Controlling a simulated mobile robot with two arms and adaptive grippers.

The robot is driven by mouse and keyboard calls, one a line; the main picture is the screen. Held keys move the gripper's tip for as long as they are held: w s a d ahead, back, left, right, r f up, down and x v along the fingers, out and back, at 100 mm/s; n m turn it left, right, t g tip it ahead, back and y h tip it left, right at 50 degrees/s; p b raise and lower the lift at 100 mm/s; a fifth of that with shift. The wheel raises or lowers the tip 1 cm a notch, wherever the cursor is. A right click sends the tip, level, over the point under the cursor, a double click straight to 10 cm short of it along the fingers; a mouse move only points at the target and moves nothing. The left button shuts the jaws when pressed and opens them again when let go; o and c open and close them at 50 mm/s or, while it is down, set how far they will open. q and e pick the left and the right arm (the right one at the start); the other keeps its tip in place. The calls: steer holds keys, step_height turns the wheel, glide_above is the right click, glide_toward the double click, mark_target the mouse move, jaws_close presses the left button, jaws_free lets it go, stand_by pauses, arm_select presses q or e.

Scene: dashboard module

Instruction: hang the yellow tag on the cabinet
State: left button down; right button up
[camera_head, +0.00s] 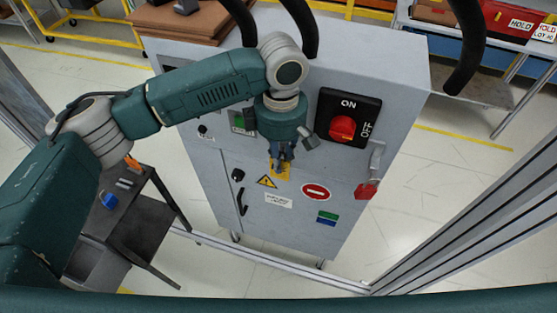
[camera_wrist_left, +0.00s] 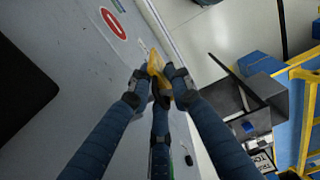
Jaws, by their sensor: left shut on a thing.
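The grey cabinet (camera_head: 275,228) stands in front of me in the head view, with its panel facing me. My left gripper (camera_head: 282,162) is in front of the middle of that panel, below the rotary switch. It is shut on the yellow tag (camera_head: 282,174), which shows just below the fingertips. In the left wrist view the tag (camera_wrist_left: 156,62) is between the fingertips of the gripper (camera_wrist_left: 160,84), close to the cabinet face (camera_wrist_left: 75,45). I cannot tell whether the tag touches the panel. The fingers hide part of the tag. My right gripper is not in view.
A red rotary switch (camera_head: 342,128) on a black ON/OFF plate and a grey lever with a red end (camera_head: 367,189) stick out on the right. A warning triangle (camera_head: 266,181) and no-entry sign (camera_head: 316,192) are nearby. A dark cart (camera_head: 150,220) stands at left.

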arm_select(q)
steer(key=shift+w, duration=0.45)
steer(key=c, duration=1.7)
jaws_free()
steer(key=shift+c, duration=0.2)
steer(key=shift+o, duration=1.1)
steer(key=shift+w+d+f, duration=0.15)
steer(key=shift+w, duration=0.15)
steer(key=shift+w+d+f, duration=0.1)
steer(key=shift+w+f, duration=0.05)
steer(key=shift+w, duration=0.1)
steer(key=shift+s, duration=0.25)
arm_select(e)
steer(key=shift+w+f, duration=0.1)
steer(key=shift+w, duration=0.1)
